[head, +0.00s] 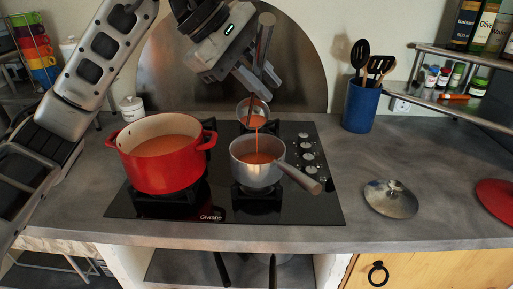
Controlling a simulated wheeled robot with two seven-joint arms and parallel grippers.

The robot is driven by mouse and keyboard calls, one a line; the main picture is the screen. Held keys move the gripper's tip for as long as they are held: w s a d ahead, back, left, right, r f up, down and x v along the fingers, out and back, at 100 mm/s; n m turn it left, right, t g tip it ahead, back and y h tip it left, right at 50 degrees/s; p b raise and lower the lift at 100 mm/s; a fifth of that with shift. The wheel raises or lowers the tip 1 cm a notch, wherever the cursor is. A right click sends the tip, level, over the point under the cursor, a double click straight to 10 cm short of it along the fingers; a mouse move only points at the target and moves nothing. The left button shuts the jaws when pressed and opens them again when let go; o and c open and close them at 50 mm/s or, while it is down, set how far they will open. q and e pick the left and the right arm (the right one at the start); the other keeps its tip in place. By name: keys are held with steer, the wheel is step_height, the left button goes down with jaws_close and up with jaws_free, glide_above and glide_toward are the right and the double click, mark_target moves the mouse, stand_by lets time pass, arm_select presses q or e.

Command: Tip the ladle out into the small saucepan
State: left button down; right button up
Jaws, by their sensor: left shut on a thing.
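My left gripper (250,80) is shut on the handle of the ladle (265,45), above the back of the hob. The ladle hangs handle up, with its bowl (244,106) tilted just above the small saucepan. A thin stream of orange-red liquid runs from the bowl down into the saucepan. The small saucepan (243,174) is grey metal, stands on the front right burner and holds orange-red liquid. Its handle points to the front right. My right gripper does not show.
A red pot (165,174) of orange-red soup stands on the hob (310,208) left of the saucepan. A metal lid (391,200) and a red lid (497,200) lie on the counter at right. A blue utensil holder (361,108) stands behind. The counter between hob and metal lid is clear.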

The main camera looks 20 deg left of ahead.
arm_select(q)
steer(key=shift+s+d+f, duration=0.2)
steer(key=shift+s+d, duration=0.1)
steer(key=shift+s, duration=0.1)
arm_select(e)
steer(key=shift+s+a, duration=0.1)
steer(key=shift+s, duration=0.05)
arm_select(q)
steer(key=shift+s+d+f+m+t+y, duration=0.25)
steer(key=shift+s+d+f+t, duration=0.15)
steer(key=shift+s+f, duration=0.25)
steer(key=shift+s+d+f+m+t+y, duration=0.15)
steer(key=shift+s+d+f+t+y, duration=0.15)
steer(key=shift+s+f, duration=0.25)
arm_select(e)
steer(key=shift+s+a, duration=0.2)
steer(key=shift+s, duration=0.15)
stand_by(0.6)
arm_select(q)
steer(key=shift+s+d+f+b, duration=0.1)
steer(key=shift+d+f+b, duration=0.05)
steer(key=shift+f+b, duration=0.25)
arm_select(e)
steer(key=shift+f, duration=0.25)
arm_select(q)
steer(key=shift+s+d+f+t+b, duration=0.1)
steer(key=shift+s+f+t+b, duration=0.1)
steer(key=shift+f+t+b, duration=0.15)
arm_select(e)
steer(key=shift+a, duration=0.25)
